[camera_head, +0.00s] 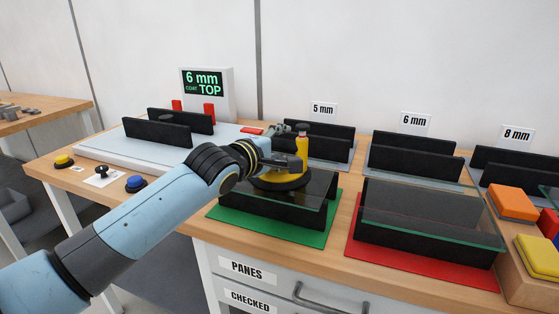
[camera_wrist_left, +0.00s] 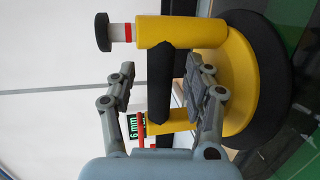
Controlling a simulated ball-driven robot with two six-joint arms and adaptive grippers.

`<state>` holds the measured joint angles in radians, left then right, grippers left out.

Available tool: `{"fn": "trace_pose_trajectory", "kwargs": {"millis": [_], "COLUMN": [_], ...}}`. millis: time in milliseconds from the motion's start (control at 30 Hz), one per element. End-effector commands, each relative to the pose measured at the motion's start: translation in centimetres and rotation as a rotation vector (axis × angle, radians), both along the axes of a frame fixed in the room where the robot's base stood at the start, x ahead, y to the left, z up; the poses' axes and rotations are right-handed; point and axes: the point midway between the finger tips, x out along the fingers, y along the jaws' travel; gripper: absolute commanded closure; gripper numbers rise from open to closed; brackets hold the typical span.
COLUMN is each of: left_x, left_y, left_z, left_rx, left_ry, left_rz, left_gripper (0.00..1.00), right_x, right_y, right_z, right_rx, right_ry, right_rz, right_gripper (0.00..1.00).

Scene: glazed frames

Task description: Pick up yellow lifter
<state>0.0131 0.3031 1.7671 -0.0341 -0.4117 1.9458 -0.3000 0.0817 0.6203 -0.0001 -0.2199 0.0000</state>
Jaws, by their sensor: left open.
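The yellow lifter (camera_head: 302,152) stands upright, its round black pad (camera_head: 280,181) on the glass pane over the black rack on the green mat (camera_head: 230,221). In the left wrist view, the lifter (camera_wrist_left: 182,32) shows two yellow posts, a black handle bar (camera_wrist_left: 160,82) and a black knob with a red and white band. My left gripper (camera_head: 276,148) is at the lifter's upper part, hiding some of it. In the wrist view my left gripper (camera_wrist_left: 162,78) is open, with one finger on each side of the handle bar; contact cannot be told. My right gripper is not in view.
A red mat (camera_head: 360,262) with another glass-topped rack lies to the right. Black racks labelled 5 mm (camera_head: 323,109), 6 mm and 8 mm stand behind. A display (camera_head: 205,85) reads "6 mm COAT TOP". Orange and yellow blocks (camera_head: 512,203) are at far right.

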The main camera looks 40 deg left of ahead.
Motion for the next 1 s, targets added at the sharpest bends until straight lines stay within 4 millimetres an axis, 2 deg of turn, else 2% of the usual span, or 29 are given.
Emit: {"fn": "trace_pose_trajectory", "kwargs": {"millis": [100,300,700,1000], "left_x": [0.83,0.86,0.82,0.80], "left_y": [0.05,0.06,0.07,0.06], "left_z": [-0.18,-0.22,-0.24,-0.27], "left_rx": [0.000,0.001,0.001,0.000], "left_ry": [0.000,0.000,0.001,0.002], "left_rz": [0.000,0.000,0.000,0.000], "left_gripper": [0.49,0.49,1.00,1.00], "right_x": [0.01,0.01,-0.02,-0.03], "right_y": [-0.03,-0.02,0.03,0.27], "right_z": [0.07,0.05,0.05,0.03], "right_rx": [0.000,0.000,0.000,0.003], "right_ry": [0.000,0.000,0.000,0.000], "right_rz": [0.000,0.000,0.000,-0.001], "right_gripper": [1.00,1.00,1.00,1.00]}}
